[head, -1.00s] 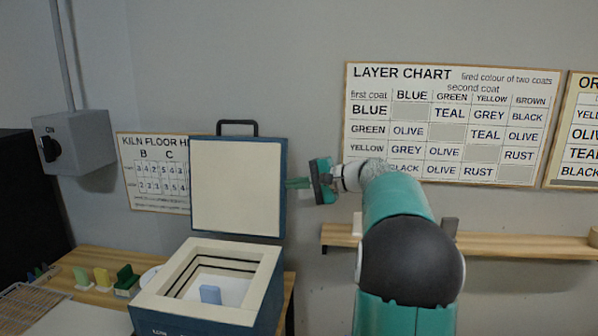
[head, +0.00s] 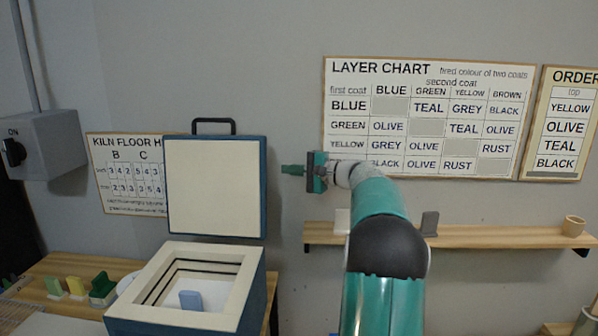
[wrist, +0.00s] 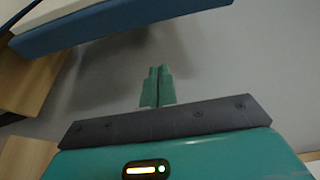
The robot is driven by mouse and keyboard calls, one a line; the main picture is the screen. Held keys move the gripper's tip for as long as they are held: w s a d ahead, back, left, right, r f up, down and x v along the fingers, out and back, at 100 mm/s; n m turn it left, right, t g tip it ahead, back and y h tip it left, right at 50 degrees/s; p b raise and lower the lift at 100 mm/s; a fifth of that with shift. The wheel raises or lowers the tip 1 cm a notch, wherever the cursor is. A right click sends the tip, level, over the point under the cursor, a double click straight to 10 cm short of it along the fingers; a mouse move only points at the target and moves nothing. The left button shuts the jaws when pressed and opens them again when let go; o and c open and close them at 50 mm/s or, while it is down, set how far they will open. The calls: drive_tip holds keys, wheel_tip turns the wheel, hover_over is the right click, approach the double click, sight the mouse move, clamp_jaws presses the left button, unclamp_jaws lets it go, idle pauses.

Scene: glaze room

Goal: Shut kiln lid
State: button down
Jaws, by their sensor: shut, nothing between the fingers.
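The kiln (head: 240,306) is a blue box with a cream rim at the lower left of the head view. Its lid (head: 212,187) stands upright and open at the back, cream face toward me, with a dark handle (head: 213,121) on top. A blue tile (head: 190,300) stands inside the chamber. My gripper (head: 284,170) is shut and empty, just right of the lid's right edge with a gap between them. In the wrist view the closed green fingers (wrist: 157,86) point at grey wall, and the blue lid edge (wrist: 130,28) crosses the top.
A wooden table (head: 45,272) holds yellow, pale green and dark green pieces left of the kiln. A wall shelf (head: 480,237) with a small cup (head: 573,226) runs at the right. A switch box (head: 45,145) and charts (head: 420,120) are on the wall.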

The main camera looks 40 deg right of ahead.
drive_tip(key=a, duration=0.1)
drive_tip(key=w+a, duration=0.1)
drive_tip(key=a, duration=0.1)
drive_tip(key=w+a, duration=0.1)
drive_tip(key=a, duration=0.1)
drive_tip(key=shift+r, duration=0.2)
idle(0.3)
